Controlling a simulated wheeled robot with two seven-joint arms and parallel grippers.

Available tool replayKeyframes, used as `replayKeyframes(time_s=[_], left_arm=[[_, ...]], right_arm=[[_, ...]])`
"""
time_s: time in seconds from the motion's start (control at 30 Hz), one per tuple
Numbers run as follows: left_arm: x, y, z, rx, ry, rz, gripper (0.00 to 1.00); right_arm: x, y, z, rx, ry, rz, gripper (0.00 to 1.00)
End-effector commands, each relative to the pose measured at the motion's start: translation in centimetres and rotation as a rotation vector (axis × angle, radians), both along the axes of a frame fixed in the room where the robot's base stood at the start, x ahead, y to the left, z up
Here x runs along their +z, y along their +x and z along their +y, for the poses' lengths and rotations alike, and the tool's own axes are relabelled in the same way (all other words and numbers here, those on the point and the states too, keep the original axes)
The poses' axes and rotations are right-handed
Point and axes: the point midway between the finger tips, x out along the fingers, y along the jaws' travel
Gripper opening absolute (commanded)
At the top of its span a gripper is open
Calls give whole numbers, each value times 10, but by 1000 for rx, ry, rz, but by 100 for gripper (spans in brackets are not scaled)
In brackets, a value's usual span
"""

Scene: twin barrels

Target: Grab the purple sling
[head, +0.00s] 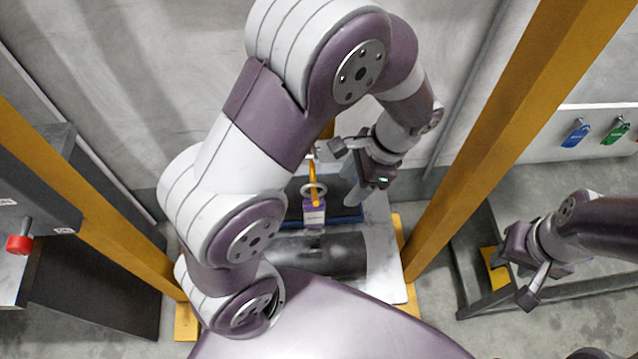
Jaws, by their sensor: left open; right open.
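The purple sling (314,214) appears as a small purple block with a pale label, hanging below a light ring (314,189) at a yellow hook or strap (311,168) in the middle of the head view. My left gripper (344,170) is open just to the right of the ring and the yellow piece. It looks empty; I cannot tell whether a finger touches them. My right gripper (516,274) is open and empty at the right, far from the sling.
A dark barrel (340,256) lies below the sling on a pale platform (386,240). Yellow posts (470,150) flank the middle. A red knob (18,244) sits at left. My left arm hides part of the centre.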

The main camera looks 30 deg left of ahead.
Motion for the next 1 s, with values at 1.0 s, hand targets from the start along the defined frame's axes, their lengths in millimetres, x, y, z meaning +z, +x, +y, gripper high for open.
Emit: replayKeyframes(time_s=[1.0], left_arm=[[-116, -25, 43, -25, 10, 14, 53]], right_arm=[[-18, 0, 0, 0, 0, 0, 43]])
